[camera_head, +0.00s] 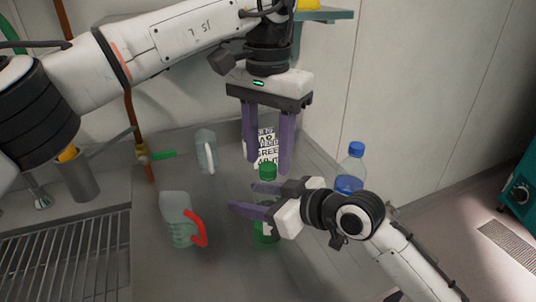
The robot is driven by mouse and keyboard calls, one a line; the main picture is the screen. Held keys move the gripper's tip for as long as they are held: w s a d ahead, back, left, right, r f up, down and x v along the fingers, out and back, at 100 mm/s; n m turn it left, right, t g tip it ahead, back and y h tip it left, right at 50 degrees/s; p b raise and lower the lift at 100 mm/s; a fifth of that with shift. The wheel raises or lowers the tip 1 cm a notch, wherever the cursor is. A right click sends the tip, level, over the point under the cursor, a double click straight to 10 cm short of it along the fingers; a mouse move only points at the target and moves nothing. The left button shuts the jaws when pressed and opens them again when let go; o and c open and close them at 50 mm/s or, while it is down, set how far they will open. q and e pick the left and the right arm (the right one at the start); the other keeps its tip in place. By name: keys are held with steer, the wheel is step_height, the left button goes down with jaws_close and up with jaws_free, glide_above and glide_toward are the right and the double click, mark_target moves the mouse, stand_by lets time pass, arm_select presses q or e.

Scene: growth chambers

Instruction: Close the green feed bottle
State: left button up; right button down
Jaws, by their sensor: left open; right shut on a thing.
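The green feed bottle (266,237) stands upright on the grey counter, its middle hidden by my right gripper (245,198). My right gripper comes in from the right and is shut around the bottle below its top. A green cap (268,171) shows at the top of the bottle; I cannot tell whether it is screwed tight. My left gripper (267,170) points down from above, open, with its purple fingers on either side of the cap and gaps visible.
A clear bottle with a blue cap (356,149) stands to the right. A jug with a red handle (176,210) stands front left, and a jug with a pale handle (205,150) behind it. A draining rack (60,270) is at left. Wall pipework with a green-handled valve (162,155) is behind.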

arm_select(q)
steer(key=shift+r, duration=1.75)
steer(key=shift+c, duration=0.4)
